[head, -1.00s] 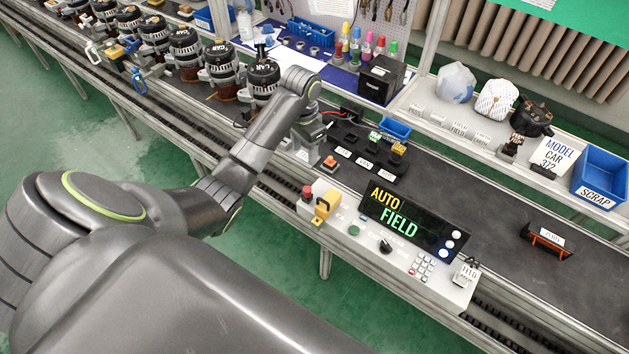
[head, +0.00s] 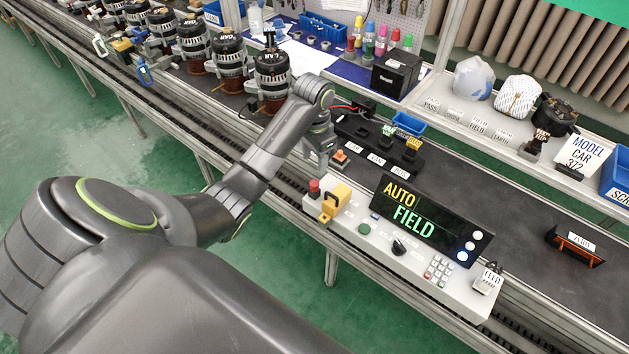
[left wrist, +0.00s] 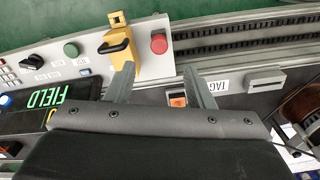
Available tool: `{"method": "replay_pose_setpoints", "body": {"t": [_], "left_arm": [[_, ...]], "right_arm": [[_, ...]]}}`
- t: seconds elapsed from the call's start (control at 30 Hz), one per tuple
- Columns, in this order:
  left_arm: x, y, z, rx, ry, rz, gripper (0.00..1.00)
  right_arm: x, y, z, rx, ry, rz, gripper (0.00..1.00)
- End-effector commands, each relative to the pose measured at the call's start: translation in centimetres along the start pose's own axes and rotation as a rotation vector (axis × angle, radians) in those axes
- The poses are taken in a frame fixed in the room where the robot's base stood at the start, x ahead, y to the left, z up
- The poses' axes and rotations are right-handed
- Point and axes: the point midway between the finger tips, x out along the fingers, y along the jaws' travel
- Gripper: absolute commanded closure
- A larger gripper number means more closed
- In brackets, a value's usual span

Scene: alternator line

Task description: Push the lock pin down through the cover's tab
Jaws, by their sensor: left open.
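A yellow cover (head: 335,203) with a black handle sits on the light control panel; it also shows in the left wrist view (left wrist: 100,66). A small yellow tab with a dark hole (left wrist: 118,18) sticks out past the panel edge there. I cannot make out a separate lock pin. My left gripper (head: 320,158) is over the line beside the panel, its fingers hard to see in the head view. In the left wrist view it is open (left wrist: 155,70), with nothing between its fingers. One finger overlaps the cover in the picture; contact cannot be told. My right gripper is not in view.
A red button (head: 314,186) is next to the cover, and a lit AUTO FIELD display (head: 430,222) stands behind the panel. An alternator (head: 270,80) stands near my left arm. An orange button (head: 341,155) is near the gripper. The belt to the right is mostly clear.

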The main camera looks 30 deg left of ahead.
Motion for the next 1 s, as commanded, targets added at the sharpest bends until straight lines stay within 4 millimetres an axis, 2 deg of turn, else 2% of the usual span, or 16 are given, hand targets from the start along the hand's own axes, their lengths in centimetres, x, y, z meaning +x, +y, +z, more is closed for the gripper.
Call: {"method": "replay_pose_setpoints", "body": {"t": [0.03,0.1,0.27,0.4,0.7,0.97,1.0], "left_arm": [[1.2,0.0,0.0,0.000,0.000,0.000,0.52],[1.9,0.0,0.0,0.000,0.000,0.000,0.52],[3.6,0.0,0.0,0.000,0.000,0.001,0.52],[4.4,0.1,0.0,-0.001,-0.001,0.002,0.52],[8.5,0.2,0.1,0.001,-0.002,0.002,0.52],[8.8,0.1,0.0,0.001,0.000,-0.001,0.52],[8.8,0.1,0.0,0.001,0.000,-0.001,0.56]], "right_arm": [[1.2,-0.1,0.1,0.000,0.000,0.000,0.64],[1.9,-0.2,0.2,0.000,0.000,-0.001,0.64],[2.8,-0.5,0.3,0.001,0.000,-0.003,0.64],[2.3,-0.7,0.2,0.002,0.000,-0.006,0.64],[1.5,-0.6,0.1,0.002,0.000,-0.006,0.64],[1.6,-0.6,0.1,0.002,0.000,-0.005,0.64],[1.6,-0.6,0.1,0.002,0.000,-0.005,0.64]]}}
